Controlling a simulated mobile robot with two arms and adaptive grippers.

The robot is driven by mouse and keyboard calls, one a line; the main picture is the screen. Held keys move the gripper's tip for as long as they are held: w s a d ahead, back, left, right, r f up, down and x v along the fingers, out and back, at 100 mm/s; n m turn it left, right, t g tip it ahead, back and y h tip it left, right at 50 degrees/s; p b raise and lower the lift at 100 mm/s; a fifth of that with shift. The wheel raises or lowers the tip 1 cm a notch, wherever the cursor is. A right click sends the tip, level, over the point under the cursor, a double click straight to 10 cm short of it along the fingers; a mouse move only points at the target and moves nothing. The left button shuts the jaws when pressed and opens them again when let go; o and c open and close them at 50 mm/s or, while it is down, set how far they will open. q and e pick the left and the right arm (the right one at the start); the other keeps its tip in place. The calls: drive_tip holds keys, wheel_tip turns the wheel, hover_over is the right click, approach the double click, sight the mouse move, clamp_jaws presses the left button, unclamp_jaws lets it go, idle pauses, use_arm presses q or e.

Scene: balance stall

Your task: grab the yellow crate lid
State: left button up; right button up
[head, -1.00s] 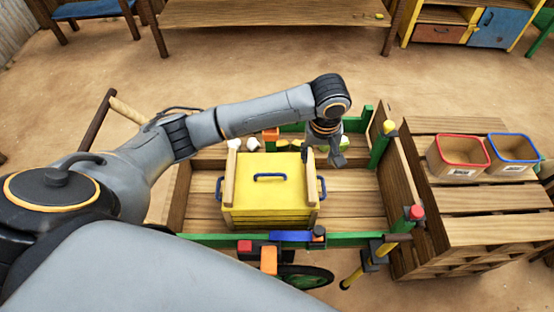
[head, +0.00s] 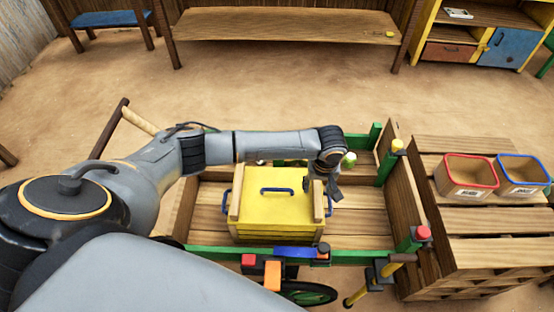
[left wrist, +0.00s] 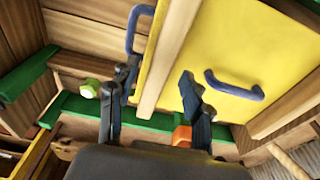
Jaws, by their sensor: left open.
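The yellow crate lid (head: 268,212) lies flat on a wooden crate (head: 275,238) inside a cart. It has a blue handle (head: 277,190) on top and a wooden strip along each side. My left gripper (head: 332,188) is open and empty at the lid's right edge. In the left wrist view the gripper (left wrist: 153,98) points at this edge. One finger shows over the yellow lid (left wrist: 228,45), the other outside the edge, with a wooden strip (left wrist: 172,55) between them. Contact cannot be told. The lid's blue handle (left wrist: 233,86) is beside the right finger.
The cart has green rails (head: 215,253) and wooden walls. A pallet stack (head: 490,220) at right holds a red-rimmed bin (head: 466,178) and a blue-rimmed bin (head: 521,176). A bench (head: 285,25) stands behind. Bare cart floor (head: 365,215) lies right of the crate.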

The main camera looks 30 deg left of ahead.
use_arm(q)
wheel_tip(320, 180, down, 2)
drive_tip(key=shift+w+a+f, duration=0.1)
drive_tip(key=shift+w, duration=0.05)
clamp_jaws()
idle(0.3)
